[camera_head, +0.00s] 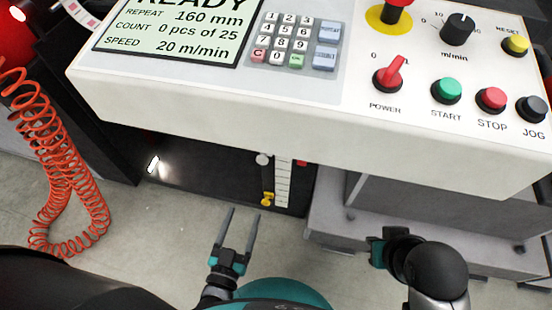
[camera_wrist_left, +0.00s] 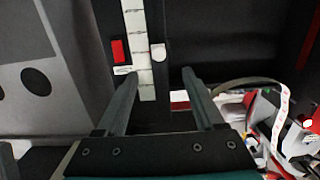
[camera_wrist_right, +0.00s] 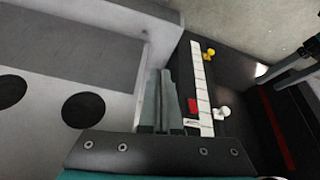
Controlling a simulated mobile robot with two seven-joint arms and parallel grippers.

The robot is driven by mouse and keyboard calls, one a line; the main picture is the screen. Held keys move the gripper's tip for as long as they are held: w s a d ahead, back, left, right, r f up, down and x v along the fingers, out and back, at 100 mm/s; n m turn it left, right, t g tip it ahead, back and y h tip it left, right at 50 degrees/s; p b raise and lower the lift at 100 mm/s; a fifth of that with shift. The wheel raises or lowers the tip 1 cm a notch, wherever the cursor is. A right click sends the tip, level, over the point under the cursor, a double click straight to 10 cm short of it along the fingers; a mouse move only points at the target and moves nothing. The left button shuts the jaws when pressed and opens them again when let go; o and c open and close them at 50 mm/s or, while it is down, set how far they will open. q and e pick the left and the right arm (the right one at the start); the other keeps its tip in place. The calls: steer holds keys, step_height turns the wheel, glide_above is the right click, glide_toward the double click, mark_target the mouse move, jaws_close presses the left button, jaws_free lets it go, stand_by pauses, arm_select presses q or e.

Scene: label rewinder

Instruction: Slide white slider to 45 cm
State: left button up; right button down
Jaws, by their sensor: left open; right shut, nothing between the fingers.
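The white slider (camera_head: 263,159) is a small pale knob beside a vertical white scale (camera_head: 283,185) on the dark panel below the console. In the left wrist view the white slider (camera_wrist_left: 158,52) lies ahead, between the lines of my open left fingers (camera_wrist_left: 159,75), apart from them. A red marker (camera_wrist_left: 118,51) is across the scale from it. In the right wrist view the white slider (camera_wrist_right: 222,112) and a yellow knob (camera_wrist_right: 209,53) sit along the scale's right side. My left gripper (camera_head: 244,211) is open and empty. My right gripper (camera_head: 376,252) is shut and empty. Scale figures are unreadable.
The white console (camera_head: 300,120) overhangs the panel. A grey metal box (camera_head: 340,225) stands right of the scale. A coiled orange hose (camera_head: 75,200) hangs at left. Open floor (camera_head: 160,225) lies before the panel.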

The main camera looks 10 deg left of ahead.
arm_select(q)
steer(key=w, duration=0.1)
steer(key=b, duration=0.3)
glide_toward(262, 162)
steer(key=shift+t, duration=0.4)
steer(key=w, duration=0.4)
steer(key=shift+w+f, duration=0.2)
steer(key=shift+f, duration=0.2)
steer(key=shift+w+d+b, duration=0.15)
steer(key=shift+w+b, duration=0.45)
steer(key=shift+w, duration=1.75)
arm_select(e)
steer(key=w+a+r+t+y, duration=0.1)
steer(key=w+a+t+y, duration=0.3)
steer(key=w+a+t, duration=0.2)
steer(key=shift+a+r+t, duration=0.3)
steer(key=shift+a+t, duration=0.6)
steer(key=shift+a, duration=0.25)
arm_select(q)
jaws_close()
